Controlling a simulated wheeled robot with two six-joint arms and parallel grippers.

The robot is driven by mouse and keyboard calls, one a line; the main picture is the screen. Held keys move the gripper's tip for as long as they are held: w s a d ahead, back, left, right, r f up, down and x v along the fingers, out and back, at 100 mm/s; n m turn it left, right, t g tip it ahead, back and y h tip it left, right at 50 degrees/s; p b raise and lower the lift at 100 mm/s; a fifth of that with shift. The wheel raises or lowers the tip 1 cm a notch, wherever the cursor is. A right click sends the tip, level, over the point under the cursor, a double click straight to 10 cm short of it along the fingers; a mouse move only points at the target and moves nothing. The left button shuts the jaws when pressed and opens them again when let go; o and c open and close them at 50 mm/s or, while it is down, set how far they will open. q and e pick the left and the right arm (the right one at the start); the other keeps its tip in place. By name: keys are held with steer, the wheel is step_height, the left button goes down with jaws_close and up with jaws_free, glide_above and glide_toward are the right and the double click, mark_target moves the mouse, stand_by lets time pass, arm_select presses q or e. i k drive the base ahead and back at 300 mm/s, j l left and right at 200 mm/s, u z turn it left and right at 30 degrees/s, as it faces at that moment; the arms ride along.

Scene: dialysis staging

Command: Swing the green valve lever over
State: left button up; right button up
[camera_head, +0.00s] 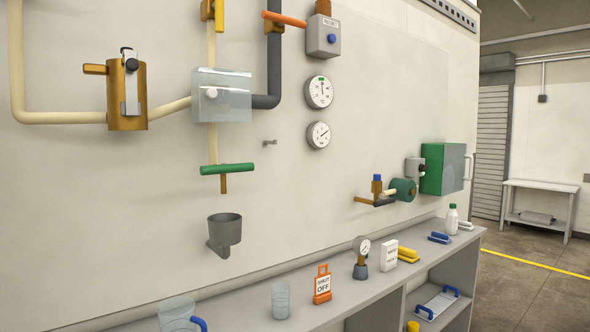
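The green valve lever (227,169) is a bar mounted on the wall at the lower end of a cream pipe. It lies nearly level, across the pipe. A short brown spout (223,184) hangs just below it. A grey funnel-shaped cup (224,232) is fixed to the wall under the spout. Neither of my grippers shows in the head view, so nothing is seen touching the lever.
A clear box (222,108) encloses a fitting above the lever. An orange lever (284,19) and two gauges (319,92) are to its right. A grey bench (245,312) below holds a clear cup (281,300), an orange tag (322,285) and a small gauge (361,250).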

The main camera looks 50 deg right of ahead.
mark_target(225, 168)
steer(key=z, duration=1.4)
